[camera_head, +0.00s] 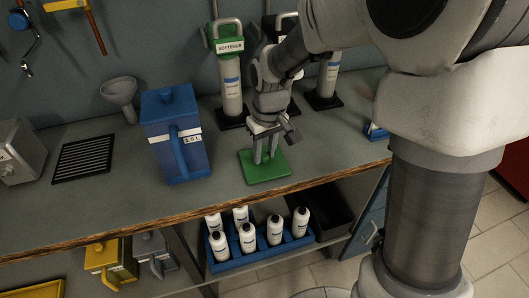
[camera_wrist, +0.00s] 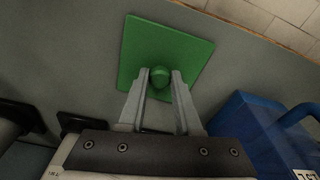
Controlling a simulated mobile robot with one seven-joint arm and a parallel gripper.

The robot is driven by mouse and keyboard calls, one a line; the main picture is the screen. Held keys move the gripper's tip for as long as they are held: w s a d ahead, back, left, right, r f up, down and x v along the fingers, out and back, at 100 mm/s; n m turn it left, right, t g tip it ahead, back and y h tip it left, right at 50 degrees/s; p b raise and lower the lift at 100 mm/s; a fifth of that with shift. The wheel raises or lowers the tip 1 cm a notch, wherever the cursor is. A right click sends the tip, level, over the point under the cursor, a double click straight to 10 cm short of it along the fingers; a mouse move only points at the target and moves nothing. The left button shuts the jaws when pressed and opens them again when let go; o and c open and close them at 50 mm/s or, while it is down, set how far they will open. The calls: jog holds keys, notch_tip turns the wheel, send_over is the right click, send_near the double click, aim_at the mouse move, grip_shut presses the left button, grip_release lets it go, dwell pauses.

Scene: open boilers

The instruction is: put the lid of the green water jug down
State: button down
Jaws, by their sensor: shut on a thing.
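The green lid (camera_head: 265,167) is a flat square plate with a round knob at its middle. My gripper (camera_head: 265,158) points down at it over the right part of the workbench. In the wrist view my gripper (camera_wrist: 160,76) has its two fingers on either side of the knob of the green lid (camera_wrist: 190,47), shut on it. The lid looks level and is at or just above the bench top; I cannot tell whether it touches. I do not make out the body of a green jug.
A blue jug (camera_head: 178,142) with its lid on stands left of my gripper. Cylinders, one with a green "SOFTENER" head (camera_head: 229,46), stand behind. The workbench's front edge (camera_head: 204,220) is close to the lid. White bottles in a blue crate (camera_head: 263,254) sit below.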

aim_at(267, 166)
jog(key=shift+f, duration=0.1)
jog(key=c, duration=0.6)
grip_release()
notch_tip(267, 166, up, 11)
jog(key=s+p, duration=0.1)
jog(key=p, duration=0.1)
jog(key=s+d+r+m+t, duration=0.2)
jog(key=s+d+r, duration=0.1)
jog(key=s+d, duration=0.3)
jog(key=s+d+r+m+t, duration=0.2)
jog(key=s+d, duration=0.4)
jog(key=s, duration=0.5)
jog(key=shift+s+d+r+m+h, duration=0.2)
jog(key=shift+s+r+m+h, duration=0.1)
jog(key=shift+r+m, duration=0.45)
